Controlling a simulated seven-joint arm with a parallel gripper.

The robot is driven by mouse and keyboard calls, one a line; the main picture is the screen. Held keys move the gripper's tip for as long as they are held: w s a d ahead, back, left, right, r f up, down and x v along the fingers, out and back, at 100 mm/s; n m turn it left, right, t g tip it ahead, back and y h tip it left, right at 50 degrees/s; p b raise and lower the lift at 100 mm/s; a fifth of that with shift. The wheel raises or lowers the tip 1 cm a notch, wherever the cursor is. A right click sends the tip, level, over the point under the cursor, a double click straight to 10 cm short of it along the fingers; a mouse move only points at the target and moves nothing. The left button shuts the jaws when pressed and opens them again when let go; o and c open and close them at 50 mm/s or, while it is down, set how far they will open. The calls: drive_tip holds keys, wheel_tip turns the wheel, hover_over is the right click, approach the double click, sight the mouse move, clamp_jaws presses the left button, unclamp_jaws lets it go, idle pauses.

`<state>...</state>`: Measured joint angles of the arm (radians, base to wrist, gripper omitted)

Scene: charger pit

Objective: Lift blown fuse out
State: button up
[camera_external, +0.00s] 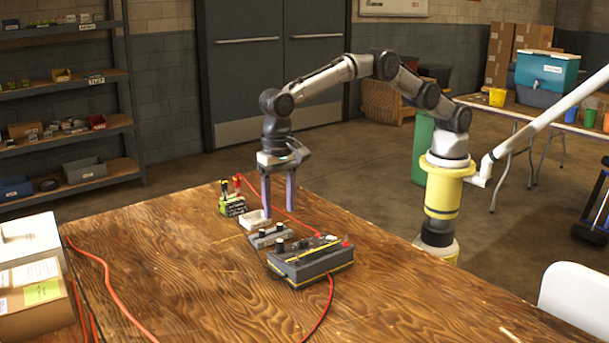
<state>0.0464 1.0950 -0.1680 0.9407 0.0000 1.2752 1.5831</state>
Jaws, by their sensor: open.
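My gripper (278,207) points straight down over the wooden table, its two purple fingers spread apart with nothing visible between them. The fingers are just behind a small grey block (268,237) with dark knob-like tops, which may hold the fuses. A dark charger box (312,262) with yellow trim, black knobs and a red button sits in front and to the right. A small white tray (253,220) lies at the left fingertip. I cannot tell which part is the blown fuse; it is too small to make out.
A green and black holder (231,206) with upright coloured handles stands left of the tray. A red cable (314,226) runs behind the block, and others cross the table's left side. Boxes (32,285) sit at the left edge.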

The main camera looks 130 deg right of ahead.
sight(280, 240)
drive_tip(key=f, duration=0.8)
drive_tip(key=shift+d+f, duration=0.2)
clamp_jaws()
